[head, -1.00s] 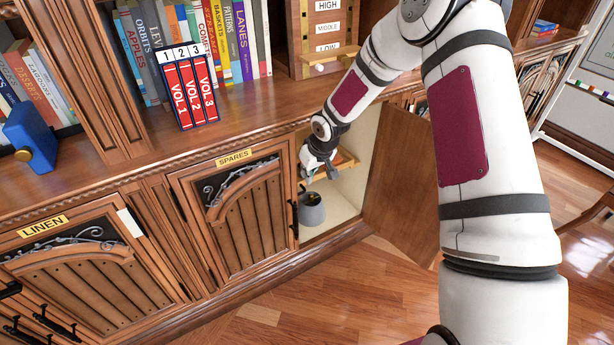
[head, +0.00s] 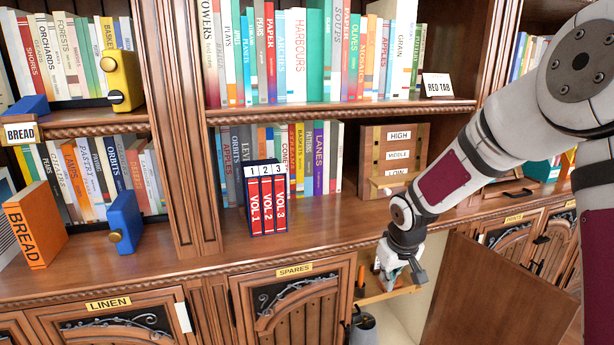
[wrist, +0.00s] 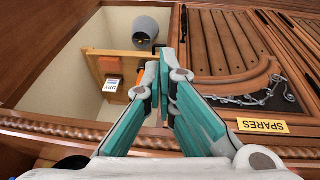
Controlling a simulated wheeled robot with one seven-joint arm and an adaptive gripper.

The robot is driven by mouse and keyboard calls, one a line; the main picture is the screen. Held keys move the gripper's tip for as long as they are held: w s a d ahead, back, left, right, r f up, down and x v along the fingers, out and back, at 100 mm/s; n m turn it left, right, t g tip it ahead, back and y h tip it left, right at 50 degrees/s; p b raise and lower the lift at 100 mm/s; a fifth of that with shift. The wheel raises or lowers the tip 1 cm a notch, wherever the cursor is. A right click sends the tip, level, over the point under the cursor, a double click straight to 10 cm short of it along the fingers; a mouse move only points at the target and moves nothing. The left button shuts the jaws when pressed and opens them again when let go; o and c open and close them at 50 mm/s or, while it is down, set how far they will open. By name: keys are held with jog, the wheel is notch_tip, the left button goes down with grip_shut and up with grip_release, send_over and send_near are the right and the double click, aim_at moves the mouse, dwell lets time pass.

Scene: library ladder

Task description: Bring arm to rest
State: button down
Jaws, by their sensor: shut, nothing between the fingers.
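My gripper (head: 402,284) is at the open cabinet bay, just below the counter's front edge in the head view. In the wrist view my gripper (wrist: 165,72) has its two teal-sided fingers brought together at the tips, with nothing between them. My arm reaches in from the right of the head view, bent at the elbow. Below the gripper, a grey pot (wrist: 145,30) stands inside the cabinet; its top also shows in the head view (head: 362,328).
The open cabinet door (head: 475,295) stands right of the gripper. The closed SPARES door (head: 292,310) is to the left. Inside the bay are a wooden shelf (wrist: 110,53) and a small labelled block (wrist: 112,86). Three red volumes (head: 266,203) and a HIGH/MIDDLE/LOW box (head: 393,160) stand on the counter.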

jog(key=s+r+m+h, duration=0.1)
jog(key=s+r, duration=0.5)
jog(key=s, duration=0.3)
jog(key=s+r+m+g, duration=0.1)
jog(key=s+r, duration=0.5)
jog(key=s, duration=0.3)
jog(key=s+r+m+h, duration=0.1)
jog(key=s+r, duration=0.5)
jog(key=s, duration=0.3)
jog(key=s+a+g+y, duration=0.1)
jog(key=s+a+y, duration=0.1)
jog(key=s, duration=1)
notch_tip(320, 180, up, 14)
jog(key=t+p, duration=0.2)
jog(key=p, duration=1)
jog(key=shift+s+d+t+p, duration=0.25)
jog(key=shift+d+t+p, duration=0.05)
jog(key=shift+d+p, duration=0.05)
jog(key=shift+f, duration=0.1)
